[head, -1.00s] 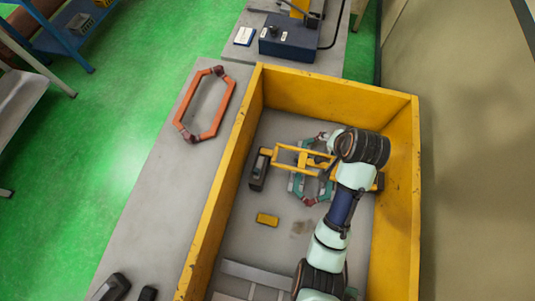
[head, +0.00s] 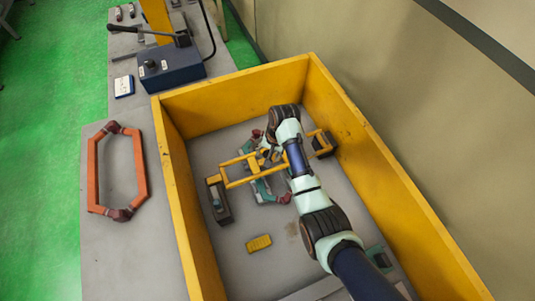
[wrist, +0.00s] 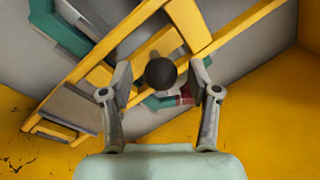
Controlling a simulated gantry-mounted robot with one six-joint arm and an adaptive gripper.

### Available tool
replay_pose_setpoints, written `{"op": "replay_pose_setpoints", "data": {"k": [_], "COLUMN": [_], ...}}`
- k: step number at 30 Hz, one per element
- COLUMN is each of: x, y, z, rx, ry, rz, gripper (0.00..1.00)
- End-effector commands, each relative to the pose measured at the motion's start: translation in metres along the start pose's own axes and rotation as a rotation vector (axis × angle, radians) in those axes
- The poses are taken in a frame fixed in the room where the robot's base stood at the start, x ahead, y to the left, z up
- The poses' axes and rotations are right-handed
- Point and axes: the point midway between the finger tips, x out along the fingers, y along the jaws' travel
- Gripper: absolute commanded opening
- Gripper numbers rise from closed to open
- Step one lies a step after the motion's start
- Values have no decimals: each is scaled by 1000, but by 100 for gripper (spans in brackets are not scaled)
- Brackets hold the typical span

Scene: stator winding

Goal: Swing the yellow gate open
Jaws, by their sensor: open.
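The yellow gate (head: 237,182) is a flat bar frame inside the large yellow-walled box. It spans between a dark block on the left (head: 218,199) and another on the right (head: 321,145). In the wrist view the yellow gate bars (wrist: 95,75) run diagonally across the picture. A round black knob (wrist: 161,73) shows between the fingers of my gripper (wrist: 160,85). The fingers are spread with gaps on both sides of the knob. In the head view my arm hides part of the gate and my fingers.
Yellow box walls (head: 182,215) surround the work area. Teal parts (head: 262,190) lie under the gate, and a small yellow block (head: 258,243) lies on the floor in front. An orange frame (head: 92,170) and a dark blue control box (head: 170,65) are outside.

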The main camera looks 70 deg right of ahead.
Motion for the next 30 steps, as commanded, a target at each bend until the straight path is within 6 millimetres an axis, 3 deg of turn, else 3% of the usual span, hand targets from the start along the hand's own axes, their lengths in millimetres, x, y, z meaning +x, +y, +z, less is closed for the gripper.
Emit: {"op": "replay_pose_setpoints", "data": {"k": [8,19,30], "x": [2,2,-4], "y": [0,0,-2], "z": [0,0,0], "rx": [-1,-1,-2], "ry": [0,0,-10], "rz": [0,1,-13], "gripper": [59,0,0]}}
